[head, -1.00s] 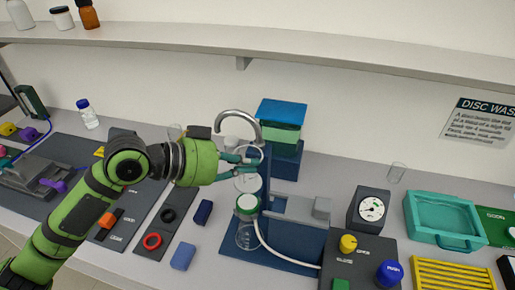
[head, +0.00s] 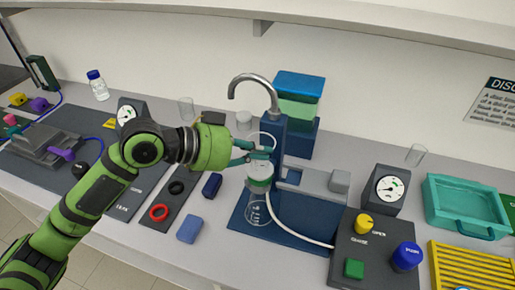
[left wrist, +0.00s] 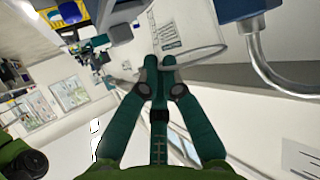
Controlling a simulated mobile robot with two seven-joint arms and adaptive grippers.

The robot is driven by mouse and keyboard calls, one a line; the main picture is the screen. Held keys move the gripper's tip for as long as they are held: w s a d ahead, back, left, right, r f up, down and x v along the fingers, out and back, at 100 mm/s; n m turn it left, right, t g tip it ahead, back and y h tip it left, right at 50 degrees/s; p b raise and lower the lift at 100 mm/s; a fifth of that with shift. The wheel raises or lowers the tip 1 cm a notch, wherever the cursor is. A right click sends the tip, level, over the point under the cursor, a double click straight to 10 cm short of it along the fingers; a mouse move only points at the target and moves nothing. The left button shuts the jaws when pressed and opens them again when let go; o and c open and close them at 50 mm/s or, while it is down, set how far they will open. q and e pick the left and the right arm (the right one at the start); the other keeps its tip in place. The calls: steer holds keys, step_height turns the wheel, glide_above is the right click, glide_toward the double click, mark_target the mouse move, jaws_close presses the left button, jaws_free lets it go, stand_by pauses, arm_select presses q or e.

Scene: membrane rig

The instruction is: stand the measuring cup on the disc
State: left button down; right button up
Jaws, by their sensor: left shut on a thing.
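The measuring cup (head: 261,158) is a clear vessel with a thin round rim. My left gripper (head: 268,149) is shut on its side and holds it roughly upright beside the blue post. In the left wrist view, the closed fingers (left wrist: 160,66) meet at the cup's clear rim (left wrist: 205,54); the disc is not visible there. My right gripper is out of view.
A blue post (head: 272,140) with a curved metal spout (head: 252,77) stands close to the cup. A white hose (head: 290,236) runs from the flask top. A control panel with yellow (head: 363,224) and blue knobs (head: 406,256) is to the right. A blue block (head: 190,229) lies left.

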arm_select(q)
steer(key=shift+f, duration=0.25)
steer(key=shift+f, duration=0.2)
stand_by(0.5)
steer(key=c, duration=1.3)
jaws_free()
steer(key=shift+c, duration=0.2)
steer(key=v, duration=1.2)
steer(key=shift+f, duration=0.1)
